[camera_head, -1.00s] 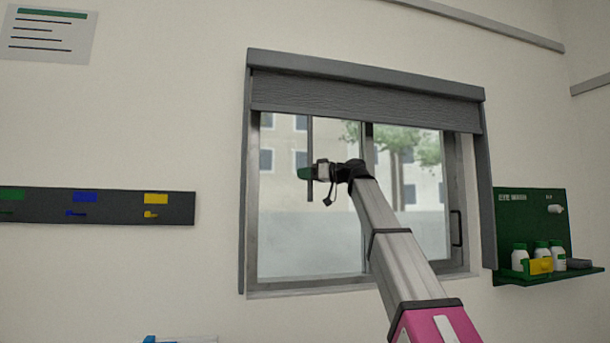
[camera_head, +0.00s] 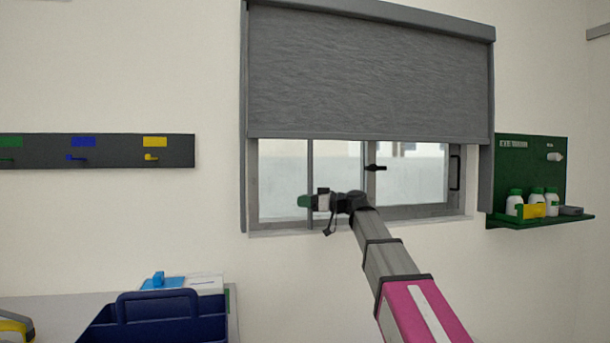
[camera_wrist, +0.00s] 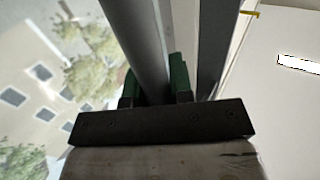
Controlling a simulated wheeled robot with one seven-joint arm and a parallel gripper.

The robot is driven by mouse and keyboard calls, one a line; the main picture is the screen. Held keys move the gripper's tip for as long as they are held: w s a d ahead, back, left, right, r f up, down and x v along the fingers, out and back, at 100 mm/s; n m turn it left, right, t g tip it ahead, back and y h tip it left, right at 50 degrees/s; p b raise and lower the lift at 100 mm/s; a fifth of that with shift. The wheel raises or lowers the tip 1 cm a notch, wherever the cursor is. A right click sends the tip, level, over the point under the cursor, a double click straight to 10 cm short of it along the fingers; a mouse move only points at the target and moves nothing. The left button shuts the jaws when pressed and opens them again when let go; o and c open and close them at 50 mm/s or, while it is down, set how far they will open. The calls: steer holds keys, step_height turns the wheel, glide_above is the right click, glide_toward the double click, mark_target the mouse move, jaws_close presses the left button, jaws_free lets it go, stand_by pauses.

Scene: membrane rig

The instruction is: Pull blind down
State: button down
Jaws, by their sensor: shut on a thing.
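The grey blind (camera_head: 370,80) hangs over the upper part of the window, its straight lower edge roughly level. A thin grey pull rod (camera_head: 310,170) hangs from the blind near its left end. My gripper (camera_head: 305,201) is low in front of the window, with its green fingertips at the rod. In the wrist view my gripper (camera_wrist: 156,80) has a green finger on each side of the thick-looking grey rod (camera_wrist: 140,40) and is shut on it. The rod's upper end is hidden by the blind.
The window (camera_head: 285,185) shows below the blind, with a dark handle (camera_head: 455,172) at right. A green shelf (camera_head: 530,223) with white bottles is right of it. A hook rail (camera_head: 110,160) is at left. A blue crate (camera_head: 150,318) stands at lower left.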

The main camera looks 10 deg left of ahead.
step_height(320, 180, down, 29)
steer(key=shift+s+f, duration=0.1)
steer(key=shift+f, duration=0.1)
steer(key=c, duration=1.1)
jaws_free()
steer(key=shift+o, duration=0.4)
steer(key=shift+d, duration=0.1)
steer(key=s+d, duration=0.2)
steer(key=d, duration=0.8)
steer(key=shift+d, duration=0.25)
